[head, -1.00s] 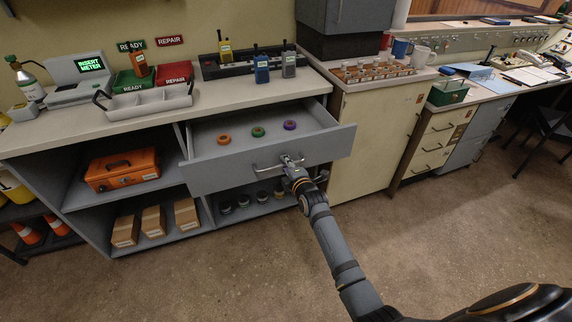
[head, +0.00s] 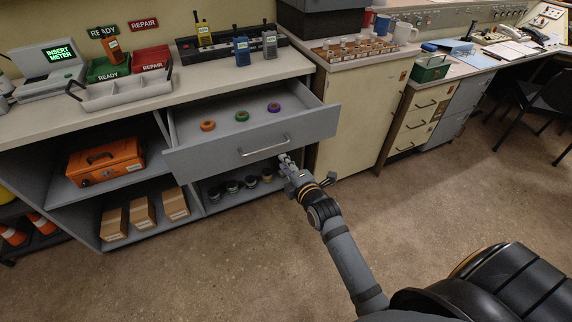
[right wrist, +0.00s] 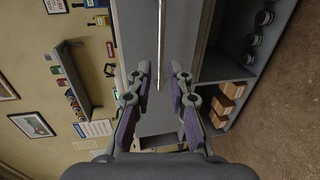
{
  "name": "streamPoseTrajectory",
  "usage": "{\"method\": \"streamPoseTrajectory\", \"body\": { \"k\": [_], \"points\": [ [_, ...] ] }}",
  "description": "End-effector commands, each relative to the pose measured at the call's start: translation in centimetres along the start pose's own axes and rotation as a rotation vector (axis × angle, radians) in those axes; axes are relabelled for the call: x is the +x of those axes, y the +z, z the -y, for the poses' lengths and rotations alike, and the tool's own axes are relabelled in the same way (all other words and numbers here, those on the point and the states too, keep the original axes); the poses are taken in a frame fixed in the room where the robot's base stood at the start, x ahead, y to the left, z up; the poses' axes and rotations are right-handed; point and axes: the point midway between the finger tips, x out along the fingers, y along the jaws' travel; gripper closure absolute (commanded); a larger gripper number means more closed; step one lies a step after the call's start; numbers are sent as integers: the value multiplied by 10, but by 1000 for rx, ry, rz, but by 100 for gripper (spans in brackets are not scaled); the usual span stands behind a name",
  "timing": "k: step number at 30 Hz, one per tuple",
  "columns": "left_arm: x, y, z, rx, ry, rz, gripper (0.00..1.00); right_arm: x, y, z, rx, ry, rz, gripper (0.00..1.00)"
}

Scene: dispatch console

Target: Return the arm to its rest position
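My right gripper (head: 285,158) is in front of the open grey drawer (head: 215,160). It is just off the right end of the drawer's bar handle (head: 264,147), and holds nothing. In the right wrist view, the two fingers (right wrist: 160,75) stand apart with a clear gap. The handle (right wrist: 152,45) shows as a thin bar beyond the fingertips. My left gripper is not in view.
The counter (head: 60,119) above the drawer carries a grey tray (head: 125,94) and several radios. Shelves below hold an orange case (head: 105,163), cardboard boxes (head: 142,212) and dark jars. A cream cabinet (head: 360,110) stands right of the drawer. The floor (head: 450,200) in front is clear.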

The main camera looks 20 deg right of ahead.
Motion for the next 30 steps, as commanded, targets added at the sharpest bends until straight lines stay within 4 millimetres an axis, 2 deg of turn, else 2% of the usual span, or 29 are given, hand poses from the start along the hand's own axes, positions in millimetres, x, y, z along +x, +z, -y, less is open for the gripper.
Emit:
{"method": "streamPoseTrajectory", "body": {
  "k": [13,16,17,20,21,23,24,26,27,29,30],
  "points": [
    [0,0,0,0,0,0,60,0,0,1,2,-2,0,81],
    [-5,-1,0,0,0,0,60,2,1,22,50,-47,3,81],
    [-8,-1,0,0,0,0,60,3,2,35,81,-75,6,81],
    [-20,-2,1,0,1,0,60,1,6,105,243,-215,37,81],
    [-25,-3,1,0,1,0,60,-5,9,140,322,-283,61,81],
    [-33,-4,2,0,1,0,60,-19,12,192,445,-380,110,81],
    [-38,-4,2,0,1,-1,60,-32,15,225,524,-443,148,81],
    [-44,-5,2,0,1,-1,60,-56,19,273,640,-531,217,81],
    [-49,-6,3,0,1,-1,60,-75,22,304,713,-586,269,81],
    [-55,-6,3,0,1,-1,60,-108,26,346,818,-663,356,81],
    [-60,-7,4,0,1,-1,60,-132,29,373,884,-711,420,81]
  ]
}}
